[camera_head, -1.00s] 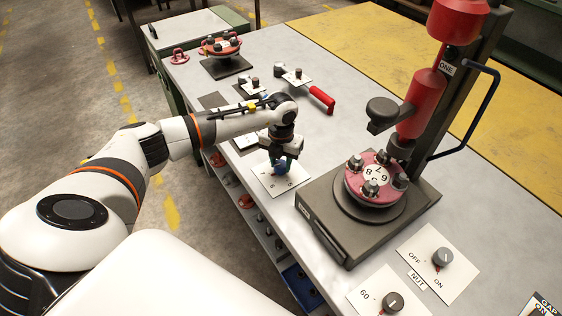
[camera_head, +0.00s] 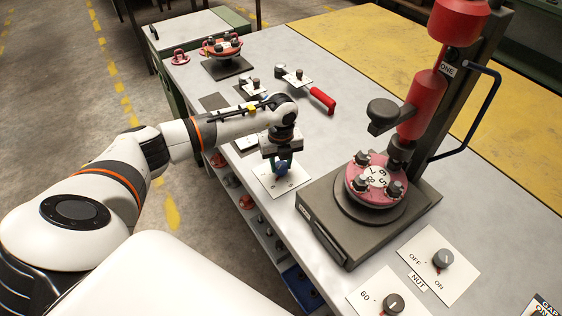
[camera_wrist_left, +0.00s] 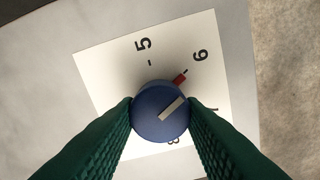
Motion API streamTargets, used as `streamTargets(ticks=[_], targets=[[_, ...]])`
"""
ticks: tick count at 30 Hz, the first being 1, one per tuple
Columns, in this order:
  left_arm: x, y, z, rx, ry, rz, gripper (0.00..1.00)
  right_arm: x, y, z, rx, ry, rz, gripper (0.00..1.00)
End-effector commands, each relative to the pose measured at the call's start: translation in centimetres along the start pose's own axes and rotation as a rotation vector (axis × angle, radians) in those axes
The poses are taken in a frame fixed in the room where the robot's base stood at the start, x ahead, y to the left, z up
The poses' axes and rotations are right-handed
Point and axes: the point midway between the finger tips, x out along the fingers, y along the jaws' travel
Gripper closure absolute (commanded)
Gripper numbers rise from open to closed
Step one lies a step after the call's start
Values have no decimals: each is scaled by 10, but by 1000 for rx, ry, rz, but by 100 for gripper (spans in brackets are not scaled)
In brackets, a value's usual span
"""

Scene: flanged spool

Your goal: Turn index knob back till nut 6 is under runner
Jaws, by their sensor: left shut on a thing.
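My left gripper (camera_head: 281,166) points down and is shut on the blue index knob (camera_wrist_left: 160,112). In the left wrist view its green fingers grip the knob from both sides. The knob's pale line slants up and right, and a red pointer (camera_wrist_left: 180,77) beside it points close to the 6 on the white dial plate (camera_wrist_left: 112,72). A 5 is to the left, an 8 partly hidden below. In the head view, the pink flanged spool (camera_head: 353,190) with several nuts sits on a dark turntable under the red runner (camera_head: 398,148). Its small digits cannot be matched surely to the nut under the runner.
Right of the dial stands the dark press base (camera_head: 335,240). In front of it are a NUT ON/OFF switch plate (camera_head: 423,268) and a plate marked 60 (camera_head: 365,300). A red-handled tool (camera_head: 322,98) and another spool (camera_head: 222,48) lie farther back.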

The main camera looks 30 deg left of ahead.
Motion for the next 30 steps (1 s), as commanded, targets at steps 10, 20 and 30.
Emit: streamTargets(ticks=[10,20,30], targets=[[-1,0,-2,-28,5,3,88,0,0,0,0,0,0,100],[-1,0,-2,-27,4,2,47,0,0,0,0,0,0,100],[-2,0,-1,-26,2,2,43,0,0,0,0,0,0,100]])
